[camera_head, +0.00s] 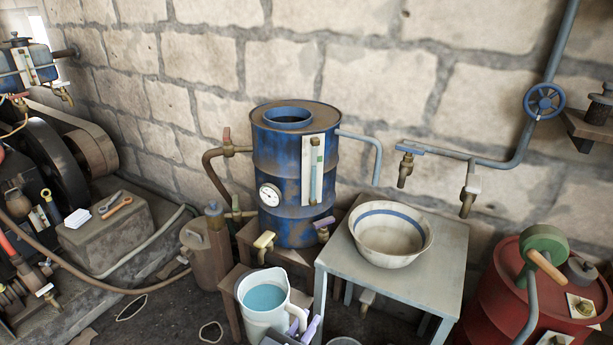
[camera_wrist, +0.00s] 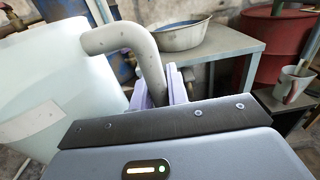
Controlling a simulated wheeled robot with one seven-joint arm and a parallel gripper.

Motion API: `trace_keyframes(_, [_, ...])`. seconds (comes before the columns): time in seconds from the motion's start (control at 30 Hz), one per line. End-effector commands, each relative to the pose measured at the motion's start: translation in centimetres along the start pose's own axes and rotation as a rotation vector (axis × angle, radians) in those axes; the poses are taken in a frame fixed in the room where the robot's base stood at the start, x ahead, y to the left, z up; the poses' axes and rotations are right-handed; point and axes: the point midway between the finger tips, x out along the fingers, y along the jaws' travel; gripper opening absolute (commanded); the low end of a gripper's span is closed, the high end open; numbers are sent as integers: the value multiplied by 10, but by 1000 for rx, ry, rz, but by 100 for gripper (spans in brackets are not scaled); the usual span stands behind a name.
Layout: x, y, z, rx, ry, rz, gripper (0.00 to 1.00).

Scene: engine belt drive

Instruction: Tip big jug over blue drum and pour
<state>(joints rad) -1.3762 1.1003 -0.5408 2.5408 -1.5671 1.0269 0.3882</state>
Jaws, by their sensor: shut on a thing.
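The blue drum (camera_head: 282,185) stands against the stone wall on a low wooden stand, with a round opening in its top. The big jug (camera_head: 266,305) is white and holds blue liquid. It is upright, in front of and below the drum. My gripper (camera_head: 301,328) is at the jug's right side, its pale purple fingers shut on the jug's handle. In the wrist view, the handle runs down between the fingers (camera_wrist: 164,90), and the jug's body (camera_wrist: 55,95) fills the left. The jug's base is hidden by the frame's lower edge, so I cannot tell whether it rests on anything.
A grey table (camera_head: 405,282) with a white, blue-ringed basin (camera_head: 391,235) stands right of the drum. Pipes and taps (camera_head: 405,165) jut above it. A red drum (camera_head: 500,305) is at the right. A gauge, taps and a side pipe (camera_head: 378,155) stick out from the blue drum.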

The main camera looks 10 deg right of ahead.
Motion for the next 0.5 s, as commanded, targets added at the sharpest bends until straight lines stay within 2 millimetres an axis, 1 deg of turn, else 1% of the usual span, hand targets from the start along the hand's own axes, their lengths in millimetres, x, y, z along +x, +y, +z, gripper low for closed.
trace_keyframes(0.37, [2,1,1,4,-4,0,0])
trace_keyframes(0.5, [10,4,1,3,-4,9,0])
